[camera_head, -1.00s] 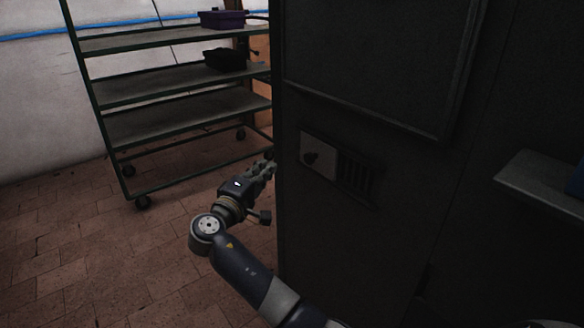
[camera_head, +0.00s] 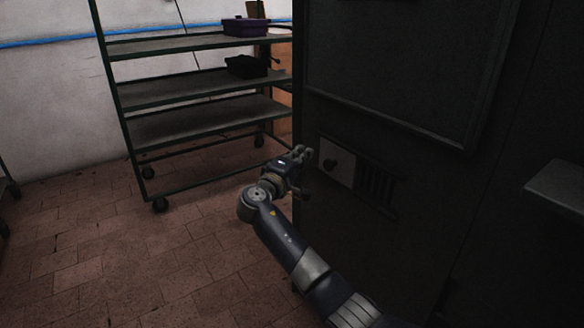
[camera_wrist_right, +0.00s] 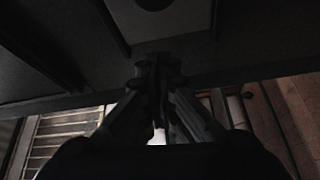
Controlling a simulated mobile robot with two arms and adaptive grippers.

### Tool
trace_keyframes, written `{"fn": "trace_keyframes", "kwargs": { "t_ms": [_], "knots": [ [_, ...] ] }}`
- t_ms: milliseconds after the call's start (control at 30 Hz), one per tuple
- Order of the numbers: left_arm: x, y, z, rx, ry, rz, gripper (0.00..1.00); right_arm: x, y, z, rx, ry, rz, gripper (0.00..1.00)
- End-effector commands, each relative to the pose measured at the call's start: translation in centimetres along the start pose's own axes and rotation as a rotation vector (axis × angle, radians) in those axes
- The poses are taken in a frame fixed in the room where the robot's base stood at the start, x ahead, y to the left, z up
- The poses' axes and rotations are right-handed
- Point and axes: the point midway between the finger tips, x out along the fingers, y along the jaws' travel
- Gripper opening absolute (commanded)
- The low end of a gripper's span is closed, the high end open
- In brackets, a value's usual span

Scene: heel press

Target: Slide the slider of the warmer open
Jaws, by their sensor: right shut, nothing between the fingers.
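The warmer (camera_head: 400,75) is a tall dark cabinet filling the right half of the head view. Its slider (camera_head: 343,174) is a lighter flat plate with a round dark knob (camera_head: 329,164), sitting left of a slotted vent (camera_head: 377,186). My right gripper (camera_head: 308,156) is just left of the slider, by the cabinet's left edge. In the wrist view the gripper (camera_wrist_right: 158,62) is shut and empty, with the slider plate (camera_wrist_right: 175,28) and part of the knob (camera_wrist_right: 154,3) beyond its fingertips. Contact cannot be told. My left gripper is out of view.
A wheeled shelf rack (camera_head: 190,88) stands behind on the left, with a purple box (camera_head: 245,27) and a black box (camera_head: 246,67) on it. A grey ledge (camera_head: 556,190) sticks out at the right. The tiled floor (camera_head: 110,250) at the left is clear.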

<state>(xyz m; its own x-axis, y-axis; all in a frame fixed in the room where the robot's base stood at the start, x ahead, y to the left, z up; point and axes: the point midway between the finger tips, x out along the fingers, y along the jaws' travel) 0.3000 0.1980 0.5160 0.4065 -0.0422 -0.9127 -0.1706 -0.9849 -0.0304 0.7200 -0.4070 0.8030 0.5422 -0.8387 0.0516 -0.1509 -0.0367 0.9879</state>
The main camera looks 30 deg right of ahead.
Motion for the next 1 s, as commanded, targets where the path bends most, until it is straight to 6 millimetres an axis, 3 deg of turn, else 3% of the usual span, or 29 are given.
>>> {"fn": "trace_keyframes", "kwargs": {
  "t_ms": [300, 800, 1000],
  "knots": [
    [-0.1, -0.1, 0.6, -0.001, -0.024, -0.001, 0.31, -1.4, -0.1, 3.0, -0.001, 0.002, 0.0, 0.0],
    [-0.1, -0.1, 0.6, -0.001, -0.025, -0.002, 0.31, -1.7, -0.1, 3.6, -0.002, 0.001, -0.001, 0.0],
    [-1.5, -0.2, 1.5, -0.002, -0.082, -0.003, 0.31, -2.4, 0.3, 4.9, -0.004, 0.0, -0.003, 0.0]
  ]
}}
